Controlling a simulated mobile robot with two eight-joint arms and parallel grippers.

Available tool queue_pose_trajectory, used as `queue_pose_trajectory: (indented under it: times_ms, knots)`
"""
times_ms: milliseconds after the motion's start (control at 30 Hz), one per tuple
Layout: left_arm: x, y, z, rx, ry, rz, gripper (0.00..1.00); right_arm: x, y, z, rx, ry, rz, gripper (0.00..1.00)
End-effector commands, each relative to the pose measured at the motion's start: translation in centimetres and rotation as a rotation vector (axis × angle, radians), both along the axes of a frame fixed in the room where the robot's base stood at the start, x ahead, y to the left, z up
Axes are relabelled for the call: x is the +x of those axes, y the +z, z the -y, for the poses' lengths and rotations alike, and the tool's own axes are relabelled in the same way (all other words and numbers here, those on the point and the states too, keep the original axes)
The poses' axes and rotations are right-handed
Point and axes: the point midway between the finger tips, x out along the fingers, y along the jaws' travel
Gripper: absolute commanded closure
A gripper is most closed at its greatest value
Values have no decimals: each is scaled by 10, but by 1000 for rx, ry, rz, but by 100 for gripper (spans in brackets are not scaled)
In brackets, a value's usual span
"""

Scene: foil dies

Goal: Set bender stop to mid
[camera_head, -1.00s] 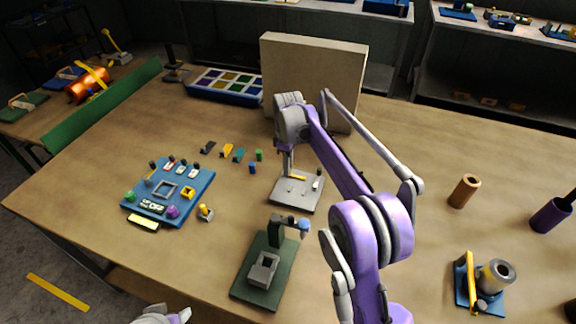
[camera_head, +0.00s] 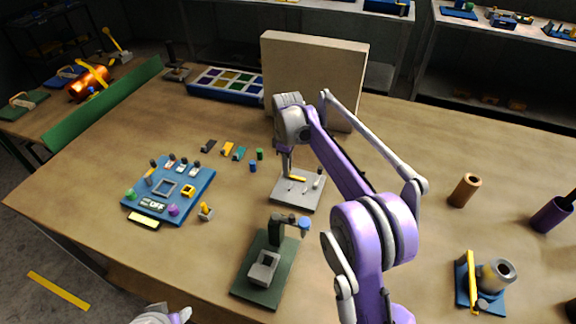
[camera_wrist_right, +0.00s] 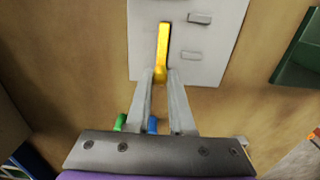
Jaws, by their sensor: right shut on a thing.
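The bender is a pale grey plate (camera_head: 298,194) in the middle of the table, with a yellow bar (camera_head: 297,179) and small grey pegs on it. In the right wrist view the yellow bar (camera_wrist_right: 163,45) lies along a dark slot in the plate (camera_wrist_right: 210,65), with grey stop blocks to its right. My right gripper (camera_wrist_right: 160,80) is shut on the near end of the yellow bar. In the head view my right gripper (camera_head: 287,172) comes down at the back of the plate, its tips partly hidden.
A green-based press (camera_head: 262,270) is in front of the bender. A blue panel (camera_head: 190,205) lies to the left. Small coloured pieces (camera_head: 239,153) lie between. The table right of my right arm is partly clear.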

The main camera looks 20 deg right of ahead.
Motion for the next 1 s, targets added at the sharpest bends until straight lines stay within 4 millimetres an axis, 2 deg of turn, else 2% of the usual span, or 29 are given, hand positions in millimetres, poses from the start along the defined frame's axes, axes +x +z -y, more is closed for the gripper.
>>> queue_pose_trajectory:
  times_ms: [33, 167, 200, 467, 567, 667, 1000]
  knots:
    - [0, 0, 0, 0, 0, 0, 50, 0, 0, 0, 0, 0, 0, 74]
    - [0, 0, 0, 0, 0, 0, 50, 0, 0, 0, 0, 0, 0, 51]
    - [0, 0, 0, 0, 0, 0, 50, 0, 0, 0, 0, 0, 0, 48]
    - [0, 0, 0, 0, 0, 0, 50, 0, 1, 0, 0, 0, 0, 48]
    - [0, 1, 0, 0, 0, 0, 50, 0, 7, 0, 0, 0, 0, 48]
    - [1, 2, 0, 0, 0, 1, 50, 0, 21, 0, 0, 0, 0, 48]
    - [3, 10, 0, 0, 0, 6, 50, 0, 88, 0, 0, 0, 0, 48]
